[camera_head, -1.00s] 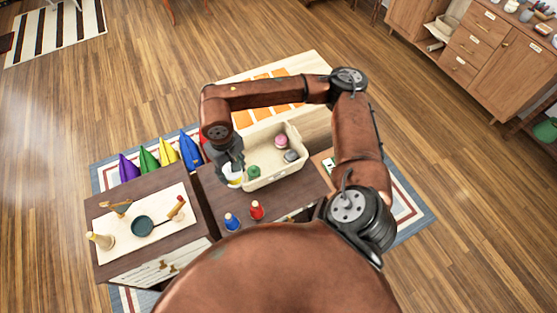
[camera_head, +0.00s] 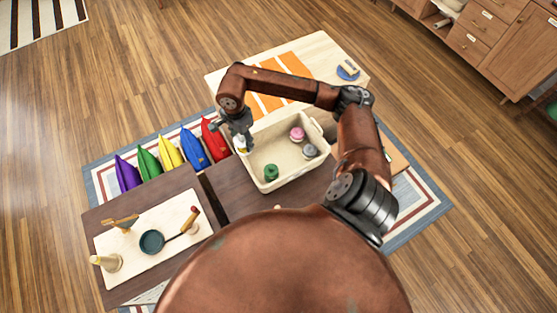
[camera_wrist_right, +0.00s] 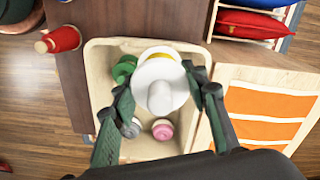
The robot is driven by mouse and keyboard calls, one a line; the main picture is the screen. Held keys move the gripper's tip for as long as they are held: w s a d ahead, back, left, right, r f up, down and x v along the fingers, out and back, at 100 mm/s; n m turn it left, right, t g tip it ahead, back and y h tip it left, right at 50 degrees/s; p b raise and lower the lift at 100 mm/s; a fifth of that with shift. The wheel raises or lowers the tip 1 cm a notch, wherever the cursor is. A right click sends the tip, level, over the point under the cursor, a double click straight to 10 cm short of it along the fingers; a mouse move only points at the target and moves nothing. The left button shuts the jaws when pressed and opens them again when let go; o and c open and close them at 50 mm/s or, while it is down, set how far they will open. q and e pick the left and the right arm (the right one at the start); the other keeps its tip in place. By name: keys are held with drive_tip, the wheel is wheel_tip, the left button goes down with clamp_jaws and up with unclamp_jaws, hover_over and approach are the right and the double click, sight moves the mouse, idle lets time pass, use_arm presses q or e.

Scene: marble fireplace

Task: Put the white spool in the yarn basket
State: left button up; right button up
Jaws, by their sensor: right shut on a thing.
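The white spool (camera_wrist_right: 160,84) is between the fingers of my right gripper (camera_wrist_right: 163,95), which is shut on it. In the wrist view the spool shows above the yarn basket (camera_wrist_right: 101,80). In the head view my right gripper (camera_head: 241,147) holds the white spool (camera_head: 240,142) at the back left edge of the cream basket (camera_head: 258,176). A green spool (camera_head: 271,171), a pink spool (camera_head: 297,133) and a grey spool (camera_head: 310,151) are in the basket. How high the white spool is over the rim is hard to tell. My left gripper is not in view.
The basket stands on a dark wood top (camera_head: 230,192). A white board (camera_head: 130,259) with a small pan (camera_head: 152,241) lies to the left. Coloured cushions (camera_head: 193,146) stand behind.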

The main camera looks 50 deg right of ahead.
drive_tip(key=d+f+m+b, duration=0.2)
drive_tip(key=d+f+m, duration=0.3)
drive_tip(key=d+f, duration=0.1)
drive_tip(key=m+b, duration=0.1)
drive_tip(key=m, duration=0.3)
hover_over(264, 158)
wheel_tip(264, 158, down, 8)
drive_tip(key=f, duration=0.1)
drive_tip(key=shift+s+f+n, duration=0.1)
drive_tip(key=shift+f+n, duration=0.15)
drive_tip(key=shift+n, duration=0.05)
wheel_tip(264, 158, down, 2)
drive_tip(key=shift+f+b, duration=0.2)
drive_tip(key=shift+b, duration=0.2)
drive_tip(key=shift+f, duration=0.45)
drive_tip(key=o, duration=0.8)
drive_tip(key=shift+o, duration=1.4)
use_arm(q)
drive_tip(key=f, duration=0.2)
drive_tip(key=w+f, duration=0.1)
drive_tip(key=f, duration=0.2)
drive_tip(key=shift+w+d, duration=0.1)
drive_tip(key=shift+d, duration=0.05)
use_arm(e)
drive_tip(key=shift+o, duration=0.5)
